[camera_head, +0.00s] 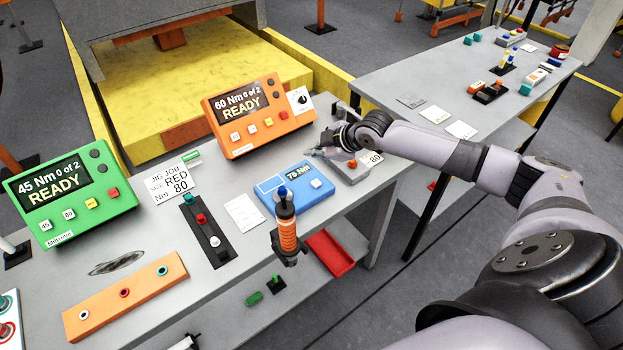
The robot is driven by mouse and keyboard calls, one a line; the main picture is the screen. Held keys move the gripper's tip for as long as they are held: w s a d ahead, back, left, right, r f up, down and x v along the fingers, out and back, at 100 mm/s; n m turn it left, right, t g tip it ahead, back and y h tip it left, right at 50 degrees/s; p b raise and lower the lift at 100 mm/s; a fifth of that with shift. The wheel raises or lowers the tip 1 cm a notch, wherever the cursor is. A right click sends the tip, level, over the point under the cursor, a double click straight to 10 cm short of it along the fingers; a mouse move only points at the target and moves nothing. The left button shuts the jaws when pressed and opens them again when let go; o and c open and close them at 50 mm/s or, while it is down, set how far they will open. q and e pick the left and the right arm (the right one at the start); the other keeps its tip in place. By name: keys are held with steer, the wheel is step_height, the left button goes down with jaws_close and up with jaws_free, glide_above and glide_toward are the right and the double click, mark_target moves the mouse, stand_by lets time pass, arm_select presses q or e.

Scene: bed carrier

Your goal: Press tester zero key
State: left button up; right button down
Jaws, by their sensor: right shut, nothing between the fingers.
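A blue tester (303,199) lies on the grey bench, with a display reading 75 Nm and a pale key (316,183) on its top face. A blue-topped tool with an orange grip (287,235) stands in front of it and hides part of it. My right gripper (316,151) is shut and empty, above the bench behind the tester and beside a grey box with a red button (352,163). Its fingertips look small, and I cannot tell whether they touch anything. Any marking on the pale key is too small to read. My left gripper is not in view.
An orange console (262,136) reads 60 Nm, 0 of 2, READY; a green console (118,197) reads 45 Nm. A job card (172,181) and a dark button strip (204,230) lie between. A second table (400,75) stands behind. A red tray (330,253) is below.

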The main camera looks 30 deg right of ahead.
steer(key=b, duration=0.7)
glide_above(315, 184)
step_height(315, 184, down, 7)
steer(key=shift+f+b, duration=0.35)
steer(key=shift+f, duration=0.6)
steer(key=shift+f, duration=0.1)
stand_by(0.4)
steer(key=shift+f, duration=0.3)
steer(key=shift+s+f, duration=0.1)
steer(key=shift+f, duration=0.45)
stand_by(0.6)
steer(key=shift+r, duration=0.1)
steer(key=shift+r+p, duration=0.7)
steer(key=shift+r, duration=0.15)
steer(key=shift+r, duration=0.15)
